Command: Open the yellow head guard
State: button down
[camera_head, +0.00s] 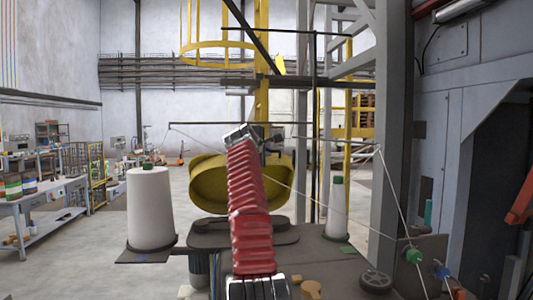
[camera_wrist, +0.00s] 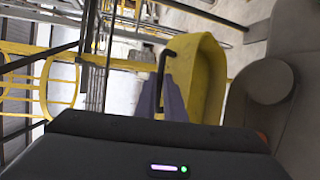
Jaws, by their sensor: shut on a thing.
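The yellow head guard (camera_head: 210,188) is in the middle of the head view, behind my red arm, which covers its centre. Its rounded sides show left and right of the arm. In the wrist view the yellow guard (camera_wrist: 210,75) stands right of my gripper, with a black bent handle (camera_wrist: 169,54) at its left side. My gripper (camera_wrist: 163,90) has its purple fingers on either side of the handle's lower part and is shut on it. In the head view my gripper is hidden behind the arm.
A white thread cone (camera_head: 150,208) stands left of the guard, and another cone (camera_head: 338,208) stands to the right. Threads run to a plate with a green knob (camera_head: 413,256). A grey post (camera_head: 391,120) and a yellow post (camera_head: 262,100) rise nearby.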

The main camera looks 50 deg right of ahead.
jog(key=c, duration=2.1)
grip_release()
jog(key=shift+w+a+r, duration=0.25)
jog(key=shift+a+r, duration=0.2)
jog(key=shift+r, duration=0.1)
jog(key=shift+o, duration=1.3)
jog(key=shift+s+d+f, duration=0.1)
jog(key=shift+s+d, duration=0.05)
jog(key=shift+d+f, duration=0.1)
jog(key=v, duration=1.4)
